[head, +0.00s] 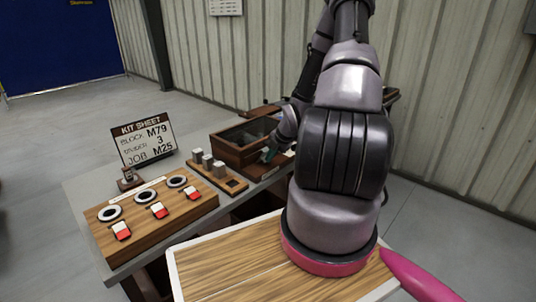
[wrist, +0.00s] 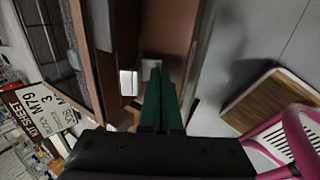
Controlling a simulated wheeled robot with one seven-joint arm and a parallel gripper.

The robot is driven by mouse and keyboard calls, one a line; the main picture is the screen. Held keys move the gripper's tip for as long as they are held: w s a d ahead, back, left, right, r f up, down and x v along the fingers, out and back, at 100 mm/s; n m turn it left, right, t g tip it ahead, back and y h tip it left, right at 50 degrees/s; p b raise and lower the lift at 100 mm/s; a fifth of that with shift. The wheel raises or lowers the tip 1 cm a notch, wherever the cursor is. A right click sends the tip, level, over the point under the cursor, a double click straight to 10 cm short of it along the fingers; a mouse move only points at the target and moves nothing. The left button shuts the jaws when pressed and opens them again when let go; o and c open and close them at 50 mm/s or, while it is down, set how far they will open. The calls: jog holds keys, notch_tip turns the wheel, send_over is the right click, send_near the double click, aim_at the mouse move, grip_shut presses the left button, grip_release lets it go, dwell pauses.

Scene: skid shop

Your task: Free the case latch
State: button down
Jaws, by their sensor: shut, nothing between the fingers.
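The case (head: 228,152) is a dark brown wooden box with a glazed top, standing on the grey bench beyond the block rack. My gripper (head: 268,155) is at the case's front right side, partly hidden by my arm in the head view. In the wrist view my gripper's green fingers (wrist: 160,82) are together with nothing between them. They point along a brown wooden part, beside a small white plate (wrist: 128,82). I cannot tell whether this plate belongs to the latch. Contact between fingertips and case is unclear.
A kit sheet sign (head: 144,138) stands at the bench's back left. A wooden panel (head: 150,222) with rings and red-white switches lies in front. A wooden rack (head: 232,184) with grey blocks sits between panel and case. A corrugated wall (head: 250,60) rises behind.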

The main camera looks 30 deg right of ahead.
jog(key=shift+s+d+f, duration=0.1)
jog(key=shift+s+f, duration=0.25)
jog(key=shift+f, duration=0.25)
dwell(0.4)
